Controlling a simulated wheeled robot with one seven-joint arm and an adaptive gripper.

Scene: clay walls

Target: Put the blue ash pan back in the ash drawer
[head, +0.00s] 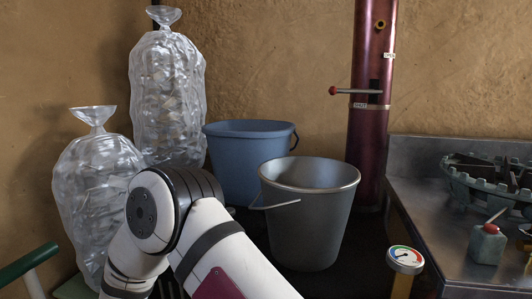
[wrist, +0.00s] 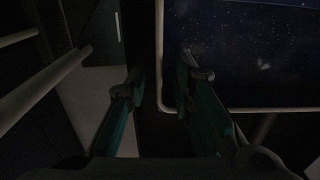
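In the wrist view, a dark blue, speckled surface with a pale rounded rim (wrist: 235,60) fills the upper right; it looks like the blue ash pan, but the view is too dark to be sure. My gripper (wrist: 160,76) is open, with its two greenish fingers apart. The pale rim's left side runs through the gap between the fingers in the picture; I cannot tell whether they touch it. The ash drawer is not clearly identifiable in either view. In the head view my gripper is out of sight; only part of my arm shows.
A grey metal bucket (head: 305,225) stands in front of a blue bucket (head: 240,165). Two clear plastic bags (head: 168,95) stand at left. A dark red pipe (head: 368,130) with a lever rises behind. A metal bench (head: 425,225) at right holds a green ring-shaped object (head: 470,190). A gauge (head: 405,259) stands nearby.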

